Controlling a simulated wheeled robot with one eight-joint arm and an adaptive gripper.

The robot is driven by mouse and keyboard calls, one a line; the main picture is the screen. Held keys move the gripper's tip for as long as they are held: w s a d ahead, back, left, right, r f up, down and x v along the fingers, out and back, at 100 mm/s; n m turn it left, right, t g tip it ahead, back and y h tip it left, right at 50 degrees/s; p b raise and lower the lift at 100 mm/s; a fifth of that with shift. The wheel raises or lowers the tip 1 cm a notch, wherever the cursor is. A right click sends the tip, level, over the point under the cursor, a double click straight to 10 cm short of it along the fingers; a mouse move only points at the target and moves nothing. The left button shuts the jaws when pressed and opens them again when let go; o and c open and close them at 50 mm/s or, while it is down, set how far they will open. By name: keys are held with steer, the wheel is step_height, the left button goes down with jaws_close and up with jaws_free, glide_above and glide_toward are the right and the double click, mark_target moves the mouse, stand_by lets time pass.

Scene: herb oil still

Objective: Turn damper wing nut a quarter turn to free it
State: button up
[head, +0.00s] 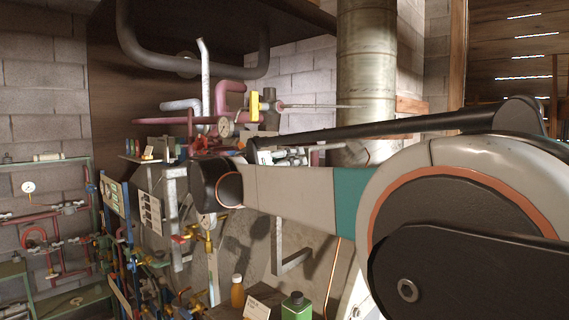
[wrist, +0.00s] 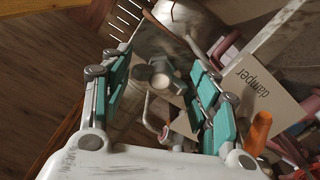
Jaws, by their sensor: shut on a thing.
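In the wrist view my gripper (wrist: 162,65) reaches forward with its teal-padded fingers on both sides of a grey metal piece with a pale round end, which I take to be the damper wing nut (wrist: 160,79). The fingers are shut on it, though the exact contact at the tips is hard to make out. A pale card reading "damper" (wrist: 262,85) stands just right of the fingers. In the head view my arm crosses the right half, and neither my gripper nor the wing nut can be made out.
A large metal flue (head: 366,75) rises at the back. Pipes, a gauge (head: 225,127) and valves crowd the left and centre. An orange bottle (head: 237,291) and a green bottle (head: 296,306) stand low in front. In the wrist view an orange object (wrist: 258,132) is close beside the right finger.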

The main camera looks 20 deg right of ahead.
steer(key=n, duration=0.4)
steer(key=shift+f+n+b, duration=0.1)
steer(key=shift+n+b, duration=0.2)
steer(key=n, duration=0.3)
steer(key=shift+n, duration=0.4)
steer(key=n, duration=0.4)
steer(key=shift+f+b, duration=0.1)
steer(key=shift+b, duration=0.25)
steer(key=shift+n, duration=1.8)
steer(key=o, duration=0.8)
steer(key=shift+o, duration=0.9)
